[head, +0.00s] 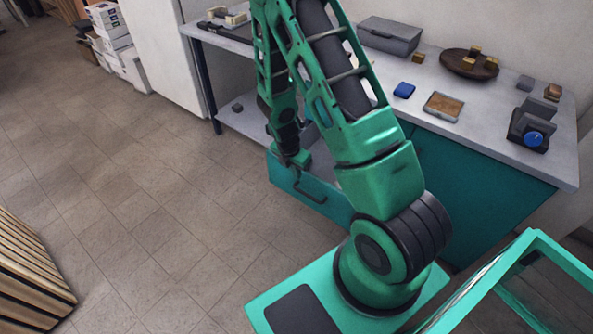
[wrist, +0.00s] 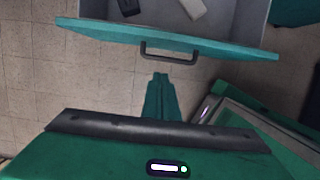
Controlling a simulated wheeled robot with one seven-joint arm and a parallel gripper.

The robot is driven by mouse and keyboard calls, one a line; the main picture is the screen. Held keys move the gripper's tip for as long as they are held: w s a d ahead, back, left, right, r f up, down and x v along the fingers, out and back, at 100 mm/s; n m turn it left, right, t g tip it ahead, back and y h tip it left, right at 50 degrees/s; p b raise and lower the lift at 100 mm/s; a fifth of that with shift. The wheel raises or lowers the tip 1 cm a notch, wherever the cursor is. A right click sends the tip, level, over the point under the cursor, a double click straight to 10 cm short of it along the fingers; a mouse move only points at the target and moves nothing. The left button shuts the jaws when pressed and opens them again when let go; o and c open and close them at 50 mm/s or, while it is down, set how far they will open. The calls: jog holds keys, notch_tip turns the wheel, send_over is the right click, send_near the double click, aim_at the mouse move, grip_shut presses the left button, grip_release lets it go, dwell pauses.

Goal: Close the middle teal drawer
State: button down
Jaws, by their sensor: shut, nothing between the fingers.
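The teal drawer (head: 334,208) is pulled out from the teal cabinet (head: 480,185) under the counter. Its dark bar handle (head: 308,192) is on the front face. In the wrist view the drawer front (wrist: 225,47) crosses the top, with its handle (wrist: 170,54) near the middle. A dark item (wrist: 129,6) and a pale item (wrist: 193,8) lie inside the drawer. My gripper (wrist: 160,78) is shut and empty, its tips just below the handle in the picture and apart from it. In the head view my arm hides part of the drawer and cabinet.
The counter (head: 465,128) holds a grey box (head: 389,36), a round brown tray (head: 469,65), a blue block (head: 404,90) and a dark device with a blue knob (head: 530,130). The tiled floor (head: 150,190) to the left is open. A slatted wooden piece (head: 30,270) stands lower left.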

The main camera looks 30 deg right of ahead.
aim_at(305, 175)
jog(key=d+f, duration=0.1)
jog(key=f, duration=0.1)
jog(key=w+d+f, duration=0.1)
jog(key=f, duration=0.1)
jog(key=d+f, duration=0.1)
jog(key=f, duration=0.2)
jog(key=shift+w+d, duration=0.15)
jog(key=shift+d, duration=0.2)
jog(key=shift+w+d, duration=0.3)
jog(key=shift+d, duration=0.55)
